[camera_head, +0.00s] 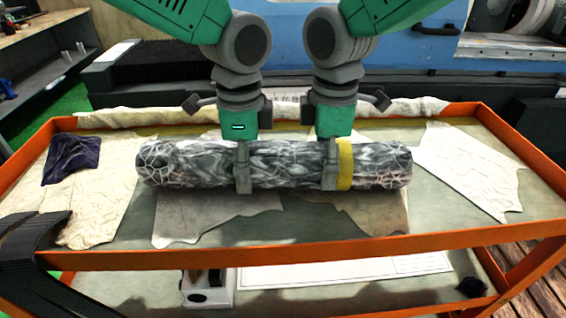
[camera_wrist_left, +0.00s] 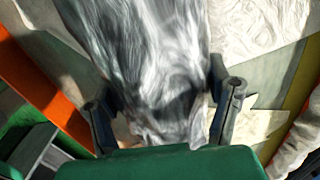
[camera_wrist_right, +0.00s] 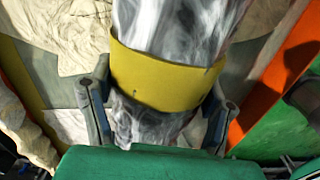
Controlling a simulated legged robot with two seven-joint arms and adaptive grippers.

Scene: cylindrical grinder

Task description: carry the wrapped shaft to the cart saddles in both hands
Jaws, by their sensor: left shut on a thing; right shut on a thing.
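The wrapped shaft (camera_head: 290,160) is a long cylinder in grey-white marbled wrap with a yellow band (camera_head: 345,163) right of its middle. It lies level across the head view, over the orange-rimmed cart (camera_head: 250,251). My left gripper (camera_head: 243,168) is shut around it left of centre; the left wrist view shows the wrap (camera_wrist_left: 150,60) between its fingers. My right gripper (camera_head: 329,165) is shut around it just left of the band, which also shows in the right wrist view (camera_wrist_right: 165,80). I cannot make out any saddles, or whether the shaft touches the top.
Pale crumpled sheets (camera_head: 465,165) and a dark purple cloth (camera_head: 75,158) lie on the cart top. A lower shelf holds a small white box (camera_head: 208,290). A blue machine (camera_head: 400,60) stands behind, and a grey bench (camera_head: 45,80) is at left.

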